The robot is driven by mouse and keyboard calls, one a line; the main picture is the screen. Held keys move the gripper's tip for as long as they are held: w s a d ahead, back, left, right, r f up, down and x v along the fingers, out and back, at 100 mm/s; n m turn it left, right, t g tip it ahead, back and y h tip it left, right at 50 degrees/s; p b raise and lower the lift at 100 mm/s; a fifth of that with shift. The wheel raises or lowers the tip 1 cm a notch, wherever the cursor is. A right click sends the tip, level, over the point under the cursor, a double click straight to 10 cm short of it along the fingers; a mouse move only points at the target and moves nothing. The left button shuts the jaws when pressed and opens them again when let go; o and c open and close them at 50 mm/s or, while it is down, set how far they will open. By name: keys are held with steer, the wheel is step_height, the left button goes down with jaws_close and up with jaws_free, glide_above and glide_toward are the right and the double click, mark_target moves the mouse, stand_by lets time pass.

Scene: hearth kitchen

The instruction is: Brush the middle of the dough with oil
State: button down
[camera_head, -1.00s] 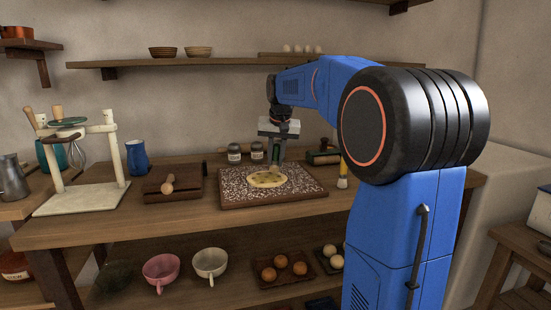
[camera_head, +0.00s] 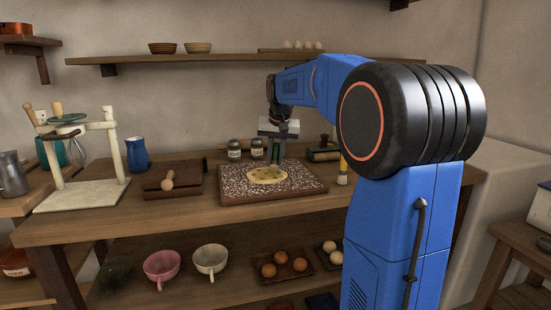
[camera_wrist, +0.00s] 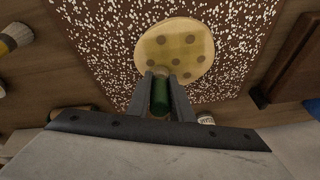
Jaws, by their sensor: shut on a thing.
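The dough (camera_head: 267,174) is a flat, pale yellow round with several darker spots on its top. It lies on a dark board speckled with white (camera_head: 305,188) and also shows in the wrist view (camera_wrist: 187,35). My gripper (camera_head: 275,157) is over the back part of the board, behind the middle of the dough. It is shut on a green-handled thing (camera_wrist: 160,103), seemingly a brush, with a tan end at the dough's near edge in the wrist view. Whether that end touches the dough cannot be told; its tip is partly hidden.
Two dark-lidded jars (camera_head: 234,150) stand behind the board. A dark wooden block (camera_head: 185,177) with a wooden tool is on the left, beside a blue jug (camera_head: 137,156).

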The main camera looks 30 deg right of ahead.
steer(key=shift+w+d, duration=0.2)
steer(key=shift+w, duration=0.5)
steer(key=shift+w+d, duration=0.15)
steer(key=shift+w, duration=0.55)
steer(key=shift+s+a+f, duration=0.1)
steer(key=shift+s+a, duration=0.1)
steer(key=shift+s, duration=0.6)
steer(key=shift+s+a, duration=0.2)
steer(key=shift+s, duration=0.55)
steer(key=shift+w+d, duration=0.2)
steer(key=shift+w, duration=0.6)
steer(key=shift+w+d, duration=0.15)
steer(key=shift+w, duration=0.65)
steer(key=shift+w+a, duration=0.2)
steer(key=shift+a, duration=0.6)
steer(key=shift+w+a, duration=0.15)
steer(key=shift+a, duration=0.6)
steer(key=shift+s+a, duration=0.2)
steer(key=shift+s, duration=0.6)
steer(key=shift+s+a, duration=0.2)
steer(key=shift+s, duration=0.6)
steer(key=shift+w, duration=0.15)
